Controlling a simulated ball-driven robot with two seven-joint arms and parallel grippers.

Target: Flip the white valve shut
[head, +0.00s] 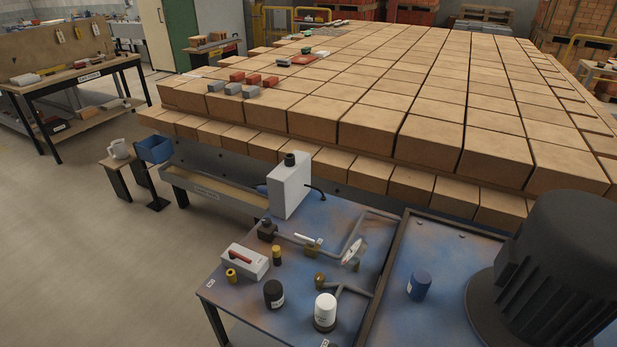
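A small white lever (307,239) sits on a brass valve body (313,249) in a grey pipe, on the blue worn bench at the lower middle. The lever lies nearly flat and looks roughly in line with the pipe under it; its exact angle is too small to tell. To its right a pale, leaf-shaped piece with reddish marks (352,252) stands tilted over the pipework; I cannot tell what it is. Another brass fitting (320,279) is on the nearer pipe. Neither of my grippers is in view.
On the bench (235,312) stand a tall white box (289,186), a white box with a red handle (245,262), a black jar (274,294) and a white-topped jar (326,309). A blue jar (419,285) and large black finned housing (560,265) are right. Stacked bricks (400,135) fill the back.

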